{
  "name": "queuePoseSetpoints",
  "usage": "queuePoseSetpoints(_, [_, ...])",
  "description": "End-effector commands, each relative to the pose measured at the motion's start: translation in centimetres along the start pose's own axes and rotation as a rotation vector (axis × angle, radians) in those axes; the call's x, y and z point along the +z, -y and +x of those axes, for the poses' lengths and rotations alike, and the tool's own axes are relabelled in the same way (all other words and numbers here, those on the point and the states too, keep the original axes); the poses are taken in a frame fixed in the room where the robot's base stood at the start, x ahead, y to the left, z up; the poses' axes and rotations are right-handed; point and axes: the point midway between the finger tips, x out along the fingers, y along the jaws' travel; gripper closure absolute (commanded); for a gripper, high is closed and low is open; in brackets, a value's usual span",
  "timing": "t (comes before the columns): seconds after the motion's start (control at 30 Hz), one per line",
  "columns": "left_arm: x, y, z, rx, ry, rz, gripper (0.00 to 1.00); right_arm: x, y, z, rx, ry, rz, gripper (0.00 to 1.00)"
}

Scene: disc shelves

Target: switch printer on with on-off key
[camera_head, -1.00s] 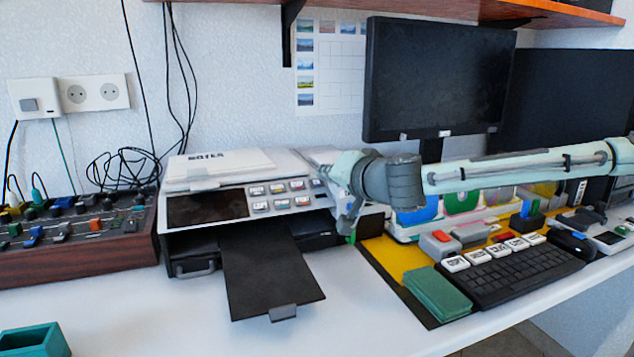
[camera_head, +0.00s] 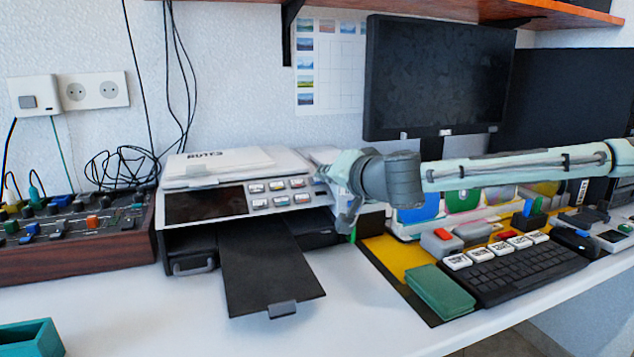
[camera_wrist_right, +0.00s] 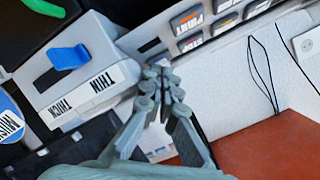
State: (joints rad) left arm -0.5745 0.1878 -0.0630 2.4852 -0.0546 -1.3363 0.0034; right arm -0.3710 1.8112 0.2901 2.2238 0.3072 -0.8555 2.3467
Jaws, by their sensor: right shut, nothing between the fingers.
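The printer (camera_head: 205,203) stands on the white table, left of centre in the head view, with a dark display and several labelled keys on its front. Its key panel (camera_wrist_right: 203,22) also shows at the top of the wrist view. No key can be read as the on-off key. My right gripper (camera_head: 345,228) is at the printer's right end, beyond the key rows. In the wrist view my right gripper (camera_wrist_right: 160,76) is shut and empty, its fingertips close to the printer's pale body; contact cannot be told. My left gripper is not in view.
A white box (camera_wrist_right: 82,88) with a blue lever and THIN and THICK labels is beside the fingers. A black tray (camera_head: 265,268) juts from the printer. A keyboard (camera_head: 525,272) and green block (camera_head: 440,290) lie to the right.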

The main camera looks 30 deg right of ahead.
Motion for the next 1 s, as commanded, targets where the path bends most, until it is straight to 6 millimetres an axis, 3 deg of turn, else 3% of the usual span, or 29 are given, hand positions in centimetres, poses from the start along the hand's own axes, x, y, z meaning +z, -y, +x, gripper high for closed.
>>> queuePoseSetpoints(1.0, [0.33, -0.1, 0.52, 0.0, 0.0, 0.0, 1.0, 0.11, -0.13, 0.19, 0.0, 0.0, 0.001, 1.0])
